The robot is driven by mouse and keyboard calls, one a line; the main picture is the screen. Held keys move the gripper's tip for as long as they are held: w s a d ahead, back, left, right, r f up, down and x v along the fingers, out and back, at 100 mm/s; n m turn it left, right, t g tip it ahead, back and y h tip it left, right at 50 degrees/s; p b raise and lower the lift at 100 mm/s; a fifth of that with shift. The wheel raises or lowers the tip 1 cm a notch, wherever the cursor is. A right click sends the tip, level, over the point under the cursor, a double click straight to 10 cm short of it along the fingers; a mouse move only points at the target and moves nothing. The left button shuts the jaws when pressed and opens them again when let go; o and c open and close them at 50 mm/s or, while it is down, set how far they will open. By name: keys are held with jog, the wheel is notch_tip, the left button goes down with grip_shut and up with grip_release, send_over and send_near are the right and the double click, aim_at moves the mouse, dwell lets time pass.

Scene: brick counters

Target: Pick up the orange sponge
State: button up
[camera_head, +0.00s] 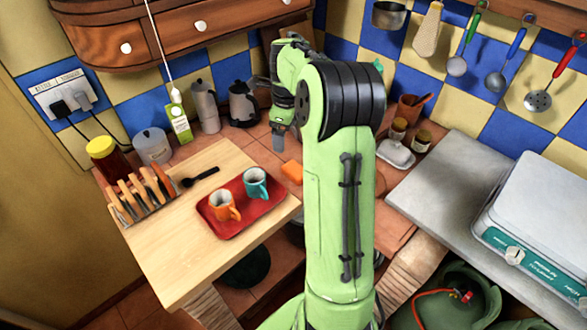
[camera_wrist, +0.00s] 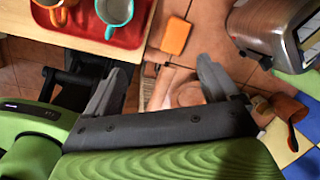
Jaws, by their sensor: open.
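The orange sponge (camera_head: 292,171) lies on the brown tiled counter, just right of the red tray, partly beside my green arm in the head view. In the wrist view the sponge (camera_wrist: 175,36) shows at the top centre as a small orange block, beyond my fingertips. My gripper (camera_head: 278,138) points down above the counter, up and to the left of the sponge in the head view. In the wrist view its two grey fingers (camera_wrist: 158,80) are spread apart with nothing between them. The gripper is apart from the sponge.
The red tray (camera_head: 232,232) with two cups stands on a wooden board (camera_head: 175,270) at left. A toast rack (camera_head: 140,205) and a dark spoon (camera_head: 200,177) are also there. A metallic appliance (camera_wrist: 265,25) is near the sponge.

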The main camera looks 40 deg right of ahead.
jog(key=d+f+m, duration=0.6)
jog(key=d, duration=0.1)
send_over(295, 169)
jog(key=s, duration=0.1)
jog(key=shift+y, duration=0.4)
notch_tip(295, 169, down, 9)
jog(key=shift+d+r+b, duration=0.1)
jog(key=shift+d+b, duration=0.05)
jog(key=shift+b, duration=0.25)
jog(key=f, duration=0.6)
jog(key=shift+w, duration=0.35)
jog(key=shift+f+b, duration=0.2)
jog(key=shift+b, duration=0.2)
jog(key=shift+c, duration=0.4)
jog(key=c, duration=1)
jog(key=shift+r, duration=0.1)
jog(key=shift+c, duration=0.2)
